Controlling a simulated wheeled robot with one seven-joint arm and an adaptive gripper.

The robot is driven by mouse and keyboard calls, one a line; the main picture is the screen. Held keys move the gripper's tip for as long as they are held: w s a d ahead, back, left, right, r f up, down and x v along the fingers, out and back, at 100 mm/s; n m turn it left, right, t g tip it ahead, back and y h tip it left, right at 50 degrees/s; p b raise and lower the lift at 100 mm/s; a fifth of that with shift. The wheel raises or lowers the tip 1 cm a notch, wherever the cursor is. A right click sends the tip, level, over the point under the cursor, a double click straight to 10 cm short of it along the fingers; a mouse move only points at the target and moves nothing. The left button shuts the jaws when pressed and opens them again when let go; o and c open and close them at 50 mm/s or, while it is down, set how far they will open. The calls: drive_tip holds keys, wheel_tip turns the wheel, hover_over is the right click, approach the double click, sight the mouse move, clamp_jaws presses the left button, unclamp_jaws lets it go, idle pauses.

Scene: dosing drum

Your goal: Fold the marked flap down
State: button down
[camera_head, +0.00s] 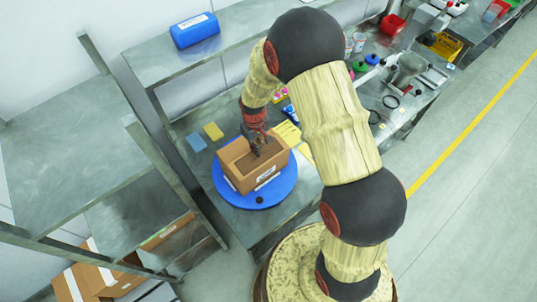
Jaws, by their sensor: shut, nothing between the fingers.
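An open brown cardboard box (241,176) stands on a round blue plate (283,190) on the grey bench. A white label shows on its front side. Its top is open and its dark inside shows. I cannot make out a mark on any flap, nor tell the flaps apart clearly at this size. My gripper (259,153) is shut and empty, pointing down at the box's opening near its far right side. Whether it touches the box or a flap I cannot tell. My gripper hides part of the box's far edge.
A blue bundle (195,30) lies on the shelf above the bench. Yellow and blue pads (213,131) lie behind the plate. Tools and coloured containers crowd the bench to the right. A metal rack (70,150) stands at left, with cartons (92,284) below. The floor at right is clear.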

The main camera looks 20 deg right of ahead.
drive_tip(key=shift+f, duration=0.35)
drive_tip(key=shift+f+b, duration=0.35)
drive_tip(key=shift+b, duration=0.15)
drive_tip(key=shift+r+p, duration=2.25)
drive_tip(key=shift+r, duration=1.8)
